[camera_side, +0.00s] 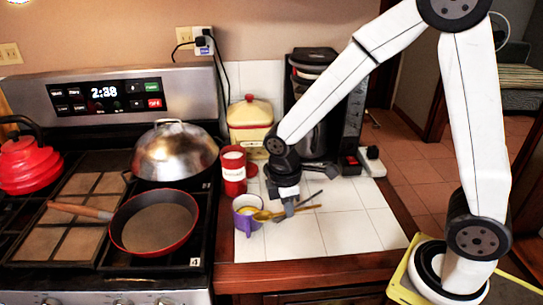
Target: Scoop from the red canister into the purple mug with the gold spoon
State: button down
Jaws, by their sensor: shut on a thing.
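The purple mug (248,224) stands upright on the white tiled counter. The red canister (233,174) stands behind it, a little to the left, with a white band and a pale top. My gripper (287,208) is low over the counter, right of the mug, and shut on the gold spoon (264,215). The spoon lies nearly level, its bowl end at the mug's rim and its handle running right past my fingers. I cannot tell whether the bowl holds anything.
The stove at left holds a red pan (154,222), a domed lid (175,152) and a red kettle (30,163). The counter's front right tiles are clear.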

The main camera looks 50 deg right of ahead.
jog(key=w+d+r+n+h, duration=0.2)
jog(key=w+d+r+n, duration=0.1)
jog(key=w, duration=0.5)
jog(key=w+d+r+n+t+h, duration=0.1)
jog(key=w+d+r+n+h, duration=0.1)
jog(key=w+r, duration=0.3)
jog(key=w+d+r+n+t+h, duration=0.1)
jog(key=w+d+r+n, duration=0.3)
jog(key=w, duration=0.8)
jog(key=shift+w+d+r+n+h, duration=0.2)
jog(key=shift+w+d+n+h, duration=0.15)
jog(key=shift+h, duration=0.55)
jog(key=shift+s+f, duration=0.1)
jog(key=shift+f, duration=0.05)
jog(key=shift+f, duration=3.65)
notch_tip(320, 180, up, 7)
jog(key=y, duration=0.3)
jog(key=shift+d, duration=0.4)
jog(key=shift+f, duration=0.15)
